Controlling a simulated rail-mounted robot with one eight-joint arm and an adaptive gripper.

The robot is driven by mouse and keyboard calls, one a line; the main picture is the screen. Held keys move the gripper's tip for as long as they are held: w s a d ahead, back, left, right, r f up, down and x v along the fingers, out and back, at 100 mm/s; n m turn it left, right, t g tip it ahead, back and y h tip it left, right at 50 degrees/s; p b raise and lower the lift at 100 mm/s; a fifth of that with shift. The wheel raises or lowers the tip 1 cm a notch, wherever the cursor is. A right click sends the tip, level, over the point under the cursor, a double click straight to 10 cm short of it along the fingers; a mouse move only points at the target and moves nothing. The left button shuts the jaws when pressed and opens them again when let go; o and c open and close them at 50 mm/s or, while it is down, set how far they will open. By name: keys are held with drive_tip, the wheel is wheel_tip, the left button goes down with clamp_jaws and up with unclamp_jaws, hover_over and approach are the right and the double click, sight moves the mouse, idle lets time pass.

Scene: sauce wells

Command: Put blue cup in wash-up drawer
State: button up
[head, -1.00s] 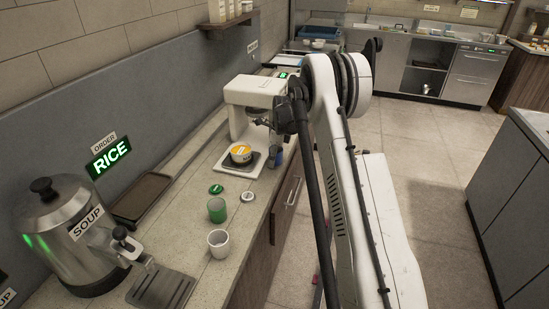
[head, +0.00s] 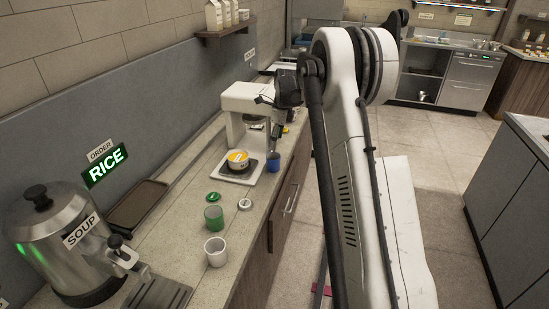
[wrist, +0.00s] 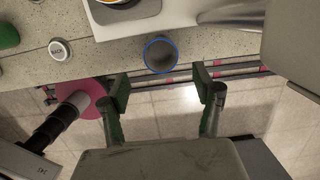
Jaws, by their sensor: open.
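The blue cup (head: 273,162) stands upright near the front edge of the counter, right of the yellow-topped bowl. In the wrist view the blue cup (wrist: 160,55) shows its round rim and open mouth from above. My gripper (wrist: 164,88) is open and empty, its two green-grey fingers spread apart. The cup lies just beyond the fingertips, roughly centred, not between them. In the head view my gripper (head: 276,131) hangs close above the cup. I cannot tell which drawer is the wash-up drawer; a closed wooden front with a handle (head: 290,204) is below the counter.
A white machine (head: 243,110) holds the yellow-topped bowl (head: 238,160) beside the cup. A soup urn (head: 65,240) is at left. Open floor lies right of the counter.

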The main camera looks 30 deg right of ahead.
drive_tip(key=s+a+r+n+t+h, duration=0.1)
drive_tip(key=s+a+r+n+t, duration=0.2)
drive_tip(key=s+a+r+n, duration=1.35)
drive_tip(key=s+a+f+n+t, duration=0.1)
drive_tip(key=s+a+n, duration=0.1)
drive_tip(key=s, duration=0.7)
drive_tip(key=s+a+f+n+t, duration=0.1)
drive_tip(key=s+a+n, duration=0.2)
drive_tip(key=s, duration=0.6)
drive_tip(key=s+a+n+t, duration=0.1)
drive_tip(key=s+a+n, duration=0.1)
drive_tip(key=s+n, duration=0.3)
drive_tip(key=s, duration=0.4)
drive_tip(key=shift+a+f, duration=0.3)
drive_tip(key=shift+f, duration=0.1)
